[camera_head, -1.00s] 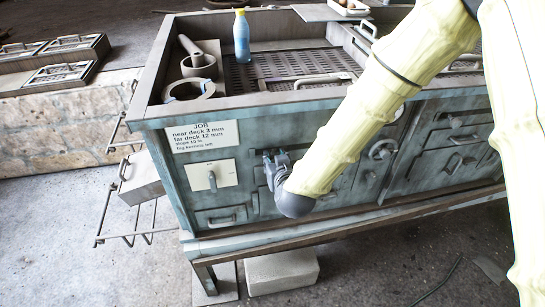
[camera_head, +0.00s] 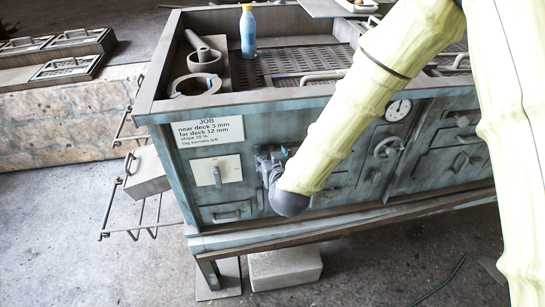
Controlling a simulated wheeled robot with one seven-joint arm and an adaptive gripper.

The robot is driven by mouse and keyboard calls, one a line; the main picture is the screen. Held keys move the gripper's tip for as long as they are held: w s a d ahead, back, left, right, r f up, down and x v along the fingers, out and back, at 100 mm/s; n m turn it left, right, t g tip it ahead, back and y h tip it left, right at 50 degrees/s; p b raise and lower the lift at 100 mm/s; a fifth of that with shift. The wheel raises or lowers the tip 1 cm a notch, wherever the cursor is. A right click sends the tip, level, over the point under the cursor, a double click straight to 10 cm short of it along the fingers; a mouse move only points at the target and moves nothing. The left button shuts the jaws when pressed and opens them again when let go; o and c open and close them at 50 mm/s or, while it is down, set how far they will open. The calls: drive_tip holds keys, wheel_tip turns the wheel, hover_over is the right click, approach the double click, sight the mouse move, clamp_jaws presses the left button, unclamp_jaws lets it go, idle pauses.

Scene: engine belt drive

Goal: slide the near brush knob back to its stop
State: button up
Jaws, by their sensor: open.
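My gripper (camera_head: 268,158) is dark grey and at the end of my cream-sleeved arm. It is held against or just in front of the teal machine's front panel (camera_head: 260,122), right of the white switch plate. Its jaws are open, but small and partly blurred into the dark hardware behind. I cannot make out the near brush knob; the gripper and forearm cover that part of the panel. I cannot tell whether the jaws touch anything.
A job card (camera_head: 208,131) and a switch plate (camera_head: 216,171) are left of the gripper. A gauge (camera_head: 398,110) and handwheel (camera_head: 388,148) are right of my forearm. A blue bottle (camera_head: 248,32) stands on top. A wire rack (camera_head: 135,215) juts out left.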

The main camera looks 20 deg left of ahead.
drive_tip(key=v, duration=1.2)
idle(0.3)
drive_tip(key=s+d+f+m+g+h, duration=0.1)
drive_tip(key=s+d+f+g+h, duration=0.15)
drive_tip(key=d+f, duration=0.65)
drive_tip(key=s+d+f+m+g+h, duration=0.1)
drive_tip(key=s+d+f+m+g, duration=0.15)
drive_tip(key=d+f, duration=0.65)
drive_tip(key=s+d+f+m+g+h, duration=0.2)
drive_tip(key=s+d+f+g, duration=0.5)
drive_tip(key=s+d+f, duration=0.9)
drive_tip(key=s+f, duration=0.2)
drive_tip(key=s, duration=0.2)
drive_tip(key=shift+f, duration=0.15)
